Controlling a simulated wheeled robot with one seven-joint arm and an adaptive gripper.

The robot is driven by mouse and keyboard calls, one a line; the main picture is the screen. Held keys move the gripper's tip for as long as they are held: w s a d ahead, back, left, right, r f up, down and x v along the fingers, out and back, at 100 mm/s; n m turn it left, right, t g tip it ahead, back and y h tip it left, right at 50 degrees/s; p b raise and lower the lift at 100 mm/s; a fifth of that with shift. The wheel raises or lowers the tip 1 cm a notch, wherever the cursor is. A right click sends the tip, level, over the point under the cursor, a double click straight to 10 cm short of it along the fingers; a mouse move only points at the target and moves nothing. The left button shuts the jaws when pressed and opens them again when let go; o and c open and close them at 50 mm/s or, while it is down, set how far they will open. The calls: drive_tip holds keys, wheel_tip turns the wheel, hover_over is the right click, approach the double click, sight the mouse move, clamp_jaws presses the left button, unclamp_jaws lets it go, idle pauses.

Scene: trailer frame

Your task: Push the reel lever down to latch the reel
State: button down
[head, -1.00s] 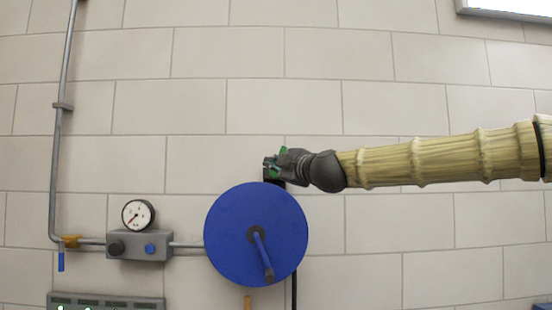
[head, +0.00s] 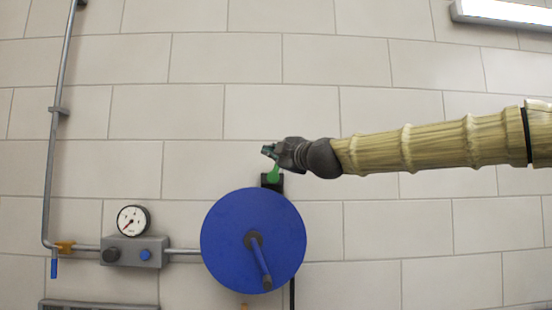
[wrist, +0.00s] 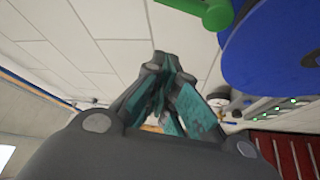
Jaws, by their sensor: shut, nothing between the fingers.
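The reel is a large blue disc (head: 228,242) on the wall, with a crank handle at its middle. The green reel lever (head: 273,173) rises from a black bracket (head: 266,184) just above the reel. Its upper end is hidden behind my gripper. My gripper (head: 268,151) is shut and empty, above the bracket and pointing left. I cannot tell from the head view if it touches the lever. In the wrist view my shut fingers (wrist: 160,68) point up, with the green lever (wrist: 203,9) beyond them at top right, visibly apart, and the blue reel (wrist: 262,50) to the right.
A pressure gauge (head: 133,220) and a grey valve box (head: 135,252) sit on the pipe left of the reel. A vertical pipe (head: 56,140) runs up the far left. The tiled wall above my gripper is clear.

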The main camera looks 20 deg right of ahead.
drive_tip(key=w+d+p, duration=0.1)
drive_tip(key=w+p, duration=0.2)
drive_tip(key=w, duration=0.4)
drive_tip(key=shift+w+d, duration=0.15)
drive_tip(key=shift+d, duration=0.25)
idle(0.3)
drive_tip(key=shift+d, duration=0.15)
drive_tip(key=shift+w+f+b, duration=0.1)
drive_tip(key=shift+f+b, duration=0.05)
drive_tip(key=shift+b, duration=0.15)
